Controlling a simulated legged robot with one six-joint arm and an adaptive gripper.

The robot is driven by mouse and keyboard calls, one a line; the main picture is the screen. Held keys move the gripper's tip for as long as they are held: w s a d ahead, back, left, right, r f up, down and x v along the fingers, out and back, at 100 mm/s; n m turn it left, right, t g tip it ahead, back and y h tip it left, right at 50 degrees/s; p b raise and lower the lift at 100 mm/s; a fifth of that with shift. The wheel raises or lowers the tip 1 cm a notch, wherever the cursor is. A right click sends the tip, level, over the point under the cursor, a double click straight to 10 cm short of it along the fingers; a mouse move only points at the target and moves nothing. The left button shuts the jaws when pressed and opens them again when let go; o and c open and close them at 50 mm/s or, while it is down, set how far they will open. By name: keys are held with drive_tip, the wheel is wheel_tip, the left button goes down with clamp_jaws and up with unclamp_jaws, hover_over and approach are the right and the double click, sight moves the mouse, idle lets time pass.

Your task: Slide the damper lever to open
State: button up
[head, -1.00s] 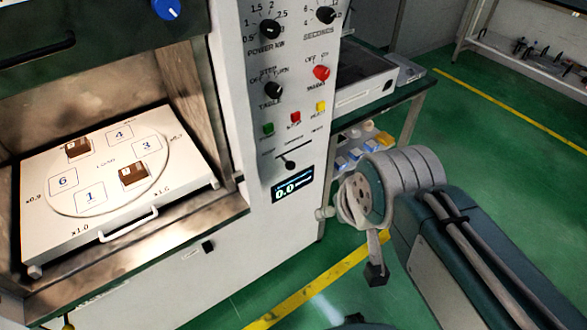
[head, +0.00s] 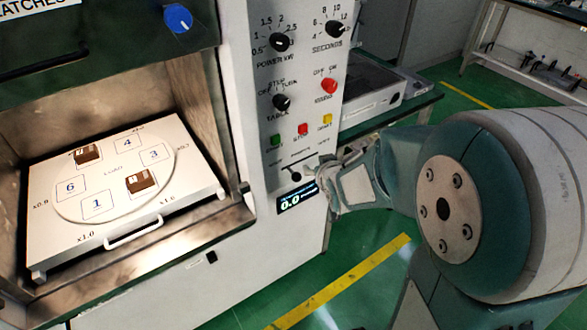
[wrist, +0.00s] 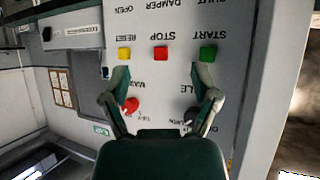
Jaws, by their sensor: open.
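The damper lever (head: 296,177) is a small black knob below a short slot on the white control panel, just above the lit display, in the head view. I cannot tell exactly where it stands along its travel. In the wrist view the panel appears upside down; the DAMPER, SHUT and OPEN labels show at the top edge and the lever is out of the picture. My gripper (wrist: 162,82) is open and empty in front of the panel, its fingertips near the button row. In the head view my gripper (head: 330,180) is just right of the lever, partly hidden by my arm.
Green (head: 276,140), red (head: 303,129) and yellow (head: 327,120) buttons sit above the lever. A red knob (head: 329,86) and black dials are higher. The open chamber with a white turntable tray (head: 60,230) is at left. A bench (head: 428,105) stands behind at right.

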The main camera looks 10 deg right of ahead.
drive_tip(key=w+f+t+y, duration=0.2)
drive_tip(key=w+f+t, duration=0.15)
drive_tip(key=f, duration=0.45)
drive_tip(key=t+y, duration=0.1)
drive_tip(key=t, duration=0.1)
approach(297, 176)
drive_tip(key=f, duration=0.2)
drive_tip(key=shift+m+t, duration=0.25)
drive_tip(key=shift+m, duration=0.15)
drive_tip(key=w, duration=0.3)
drive_tip(key=w+a, duration=0.1)
drive_tip(key=w, duration=0.6)
drive_tip(key=shift+w+a+r, duration=0.1)
drive_tip(key=shift+w+a, duration=0.25)
drive_tip(key=shift+w, duration=0.05)
clamp_jaws()
